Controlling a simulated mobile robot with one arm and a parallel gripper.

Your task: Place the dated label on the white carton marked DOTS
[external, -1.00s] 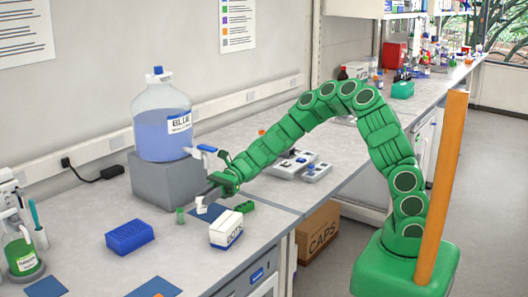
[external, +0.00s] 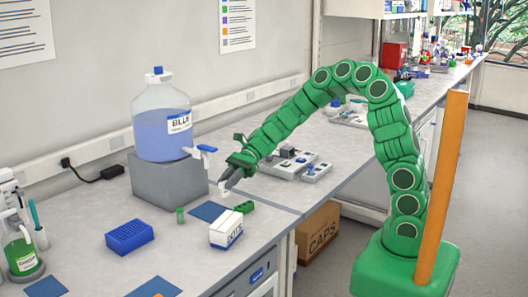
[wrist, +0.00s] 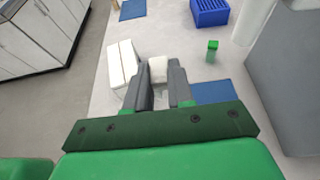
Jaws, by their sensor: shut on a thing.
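The white carton marked DOTS (external: 226,232) stands upright near the bench's front edge. In the wrist view the carton (wrist: 122,62) is left of my fingers, apart from them. My gripper (external: 226,184) is above the bench, behind and above the carton in the external view. It is shut on a small white piece, which appears to be the label (wrist: 158,70), held between the fingertips. The label also shows below the fingertips in the external view (external: 222,190). Any date on it is too small to read.
A blue mat (external: 207,211), a green vial (external: 180,215) and a green block (external: 244,207) lie near the carton. A blue rack (external: 130,236) is to the left. The grey block (external: 166,180) under the blue carboy (external: 162,125) is a tall obstacle.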

